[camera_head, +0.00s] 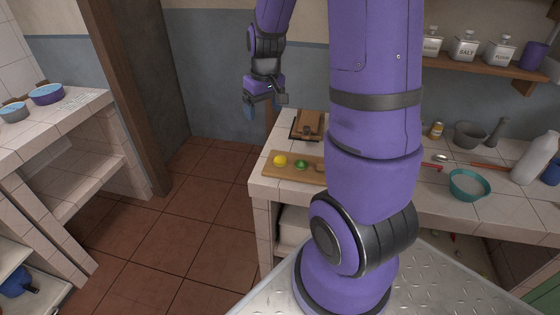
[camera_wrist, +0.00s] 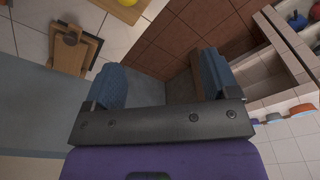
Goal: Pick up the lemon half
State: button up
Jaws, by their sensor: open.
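The yellow lemon half (camera_head: 280,160) lies on a wooden cutting board (camera_head: 311,172) near the left end of the tiled counter. A green lime piece (camera_head: 301,165) lies to its right on the same board. My gripper (camera_head: 252,110) hangs in the air behind and left of the board, apart from the lemon half. In the wrist view my gripper (camera_wrist: 163,75) has its two blue fingers spread with nothing between them. The lemon half (camera_wrist: 128,2) shows only partly at the top edge there, on a corner of the board (camera_wrist: 118,11).
Wooden boards (camera_head: 309,124) stand behind the cutting board. A teal bowl (camera_head: 468,185), a mortar (camera_head: 469,134) and a white bottle (camera_head: 535,158) are on the right of the counter. A wooden post (camera_head: 124,90) and another tiled counter (camera_head: 75,125) are at left.

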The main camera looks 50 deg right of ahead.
jog(key=d+f+g, duration=0.1)
jog(key=d+f, duration=0.5)
jog(key=f, duration=0.4)
send_over(280, 159)
notch_tip(280, 159, down, 4)
jog(key=shift+r+m, duration=0.1)
jog(key=shift+m, duration=0.2)
jog(key=shift+s+f, duration=0.1)
jog(key=shift+f, duration=3.3)
jog(key=shift+c, duration=0.2)
jog(key=c, duration=1)
